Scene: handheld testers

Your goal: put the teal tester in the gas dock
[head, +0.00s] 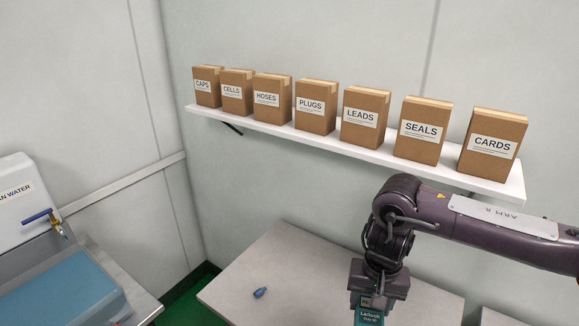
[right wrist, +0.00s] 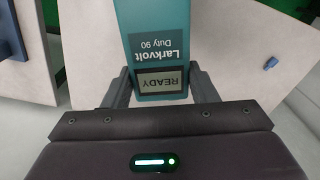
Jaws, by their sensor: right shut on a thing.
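The teal tester (head: 370,317) shows at the bottom edge of the head view, cut off by the frame, below my right gripper (head: 373,298). In the right wrist view the tester (right wrist: 160,30) is between the two fingers of my right gripper (right wrist: 163,88), which is shut on it. Its label reads "Larkvolt Duty 90" and its small grey screen reads "READY", both upside down there. The tester's far end runs out of that view. I cannot make out the gas dock in either view. My left gripper is not in view.
A pale table (head: 245,270) lies below the arm, with a small blue object (head: 260,293) on it. A white wall shelf (head: 290,132) carries several labelled cardboard boxes behind the arm. A sink unit (head: 65,285) with a tap stands at left.

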